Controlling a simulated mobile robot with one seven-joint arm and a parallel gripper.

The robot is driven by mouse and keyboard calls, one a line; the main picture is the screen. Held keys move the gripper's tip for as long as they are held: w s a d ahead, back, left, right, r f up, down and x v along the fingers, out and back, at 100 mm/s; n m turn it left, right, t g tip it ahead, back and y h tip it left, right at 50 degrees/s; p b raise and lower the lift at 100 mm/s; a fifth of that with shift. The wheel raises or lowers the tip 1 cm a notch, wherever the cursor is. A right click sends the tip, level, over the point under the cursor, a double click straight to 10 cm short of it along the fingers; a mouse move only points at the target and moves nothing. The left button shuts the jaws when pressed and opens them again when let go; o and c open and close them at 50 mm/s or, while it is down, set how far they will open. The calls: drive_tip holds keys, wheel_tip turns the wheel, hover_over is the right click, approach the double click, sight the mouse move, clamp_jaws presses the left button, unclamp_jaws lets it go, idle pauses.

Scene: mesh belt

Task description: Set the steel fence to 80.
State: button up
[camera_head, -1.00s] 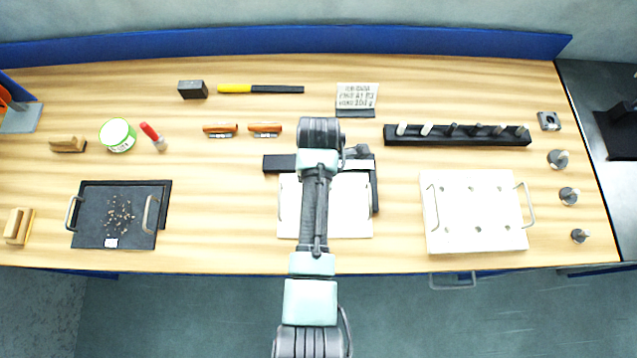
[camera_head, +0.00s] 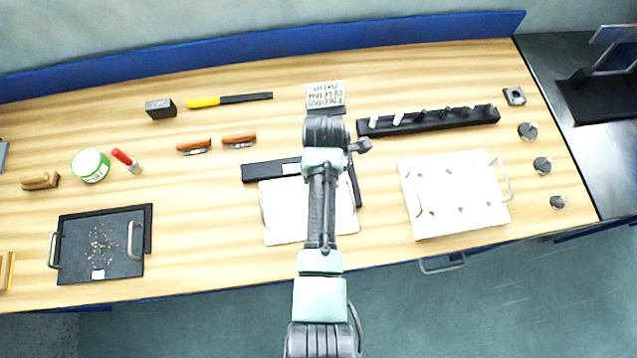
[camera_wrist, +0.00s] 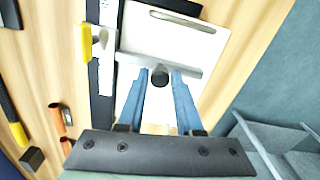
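In the wrist view, the steel fence (camera_wrist: 188,68) is a grey bar lying across a white board (camera_wrist: 205,45), beside a black rail (camera_wrist: 100,105) with a pale scale strip (camera_wrist: 106,65). I cannot read the scale. A yellow part (camera_wrist: 86,43) with a small grey knob (camera_wrist: 101,41) sits at the rail. My gripper (camera_wrist: 158,72) has two blue fingers apart, with a dark round knob (camera_wrist: 160,77) showing between their tips; contact is unclear. In the head view, my arm hides the gripper and most of the fence. The black rail (camera_head: 262,172) and white board (camera_head: 283,225) show there.
A holed white board (camera_head: 455,205) lies right, a black tray (camera_head: 75,260) with small bits left. A peg rack (camera_head: 440,122), sign (camera_head: 325,95), two orange-handled tools (camera_head: 238,139) and a yellow-black tool (camera_head: 230,98) lie behind. The bench's front edge runs below the boards.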

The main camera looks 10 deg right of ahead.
drive_tip(key=o, duration=0.3)
wheel_tip(320, 180, up, 13)
drive_tip(key=shift+r+p, duration=0.1)
drive_tip(key=shift+p, duration=0.2)
idle(0.8)
